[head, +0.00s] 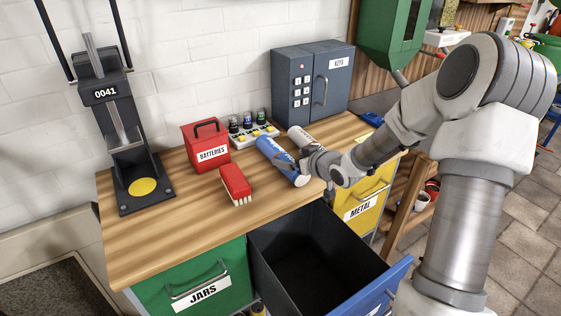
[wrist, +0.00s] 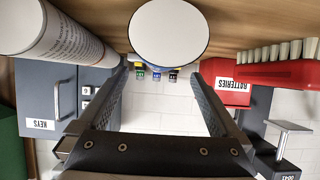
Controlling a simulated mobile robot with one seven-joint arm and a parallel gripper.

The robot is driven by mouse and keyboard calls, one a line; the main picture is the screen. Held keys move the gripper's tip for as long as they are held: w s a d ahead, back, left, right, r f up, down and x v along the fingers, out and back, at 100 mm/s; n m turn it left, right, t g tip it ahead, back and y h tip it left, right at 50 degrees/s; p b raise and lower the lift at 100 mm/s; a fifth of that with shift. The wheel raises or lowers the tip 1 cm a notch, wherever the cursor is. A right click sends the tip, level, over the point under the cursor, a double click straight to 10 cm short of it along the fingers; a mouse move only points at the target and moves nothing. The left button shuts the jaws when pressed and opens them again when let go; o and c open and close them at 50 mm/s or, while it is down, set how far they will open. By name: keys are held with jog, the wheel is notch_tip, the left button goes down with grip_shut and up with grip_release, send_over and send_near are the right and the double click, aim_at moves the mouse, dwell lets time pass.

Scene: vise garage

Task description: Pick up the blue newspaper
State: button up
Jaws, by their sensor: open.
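The blue newspaper (head: 276,154) is a rolled cylinder lying on the wooden workbench, with its white round end towards the front right. In the wrist view its round white end (wrist: 168,30) fills the top middle. My gripper (head: 301,160) is at the right side of the roll, close to its near end. In the wrist view the two fingers of my gripper (wrist: 160,78) are spread apart with nothing held between them. I cannot tell whether a finger touches the roll. My gripper hides part of the roll's right side in the head view.
A white roll (head: 299,137) lies close behind my gripper. A red brush (head: 235,182) and red batteries box (head: 207,146) are to the left. An open drawer (head: 310,262) is in front.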

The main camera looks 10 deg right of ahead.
aim_at(286, 157)
jog(key=x, duration=0.2)
jog(key=b+x, duration=0.1)
jog(key=x, duration=0.2)
jog(key=shift+s+f, duration=0.15)
jog(key=shift+f, duration=0.15)
jog(key=shift+w, duration=0.25)
grip_shut()
jog(key=shift+r, duration=0.15)
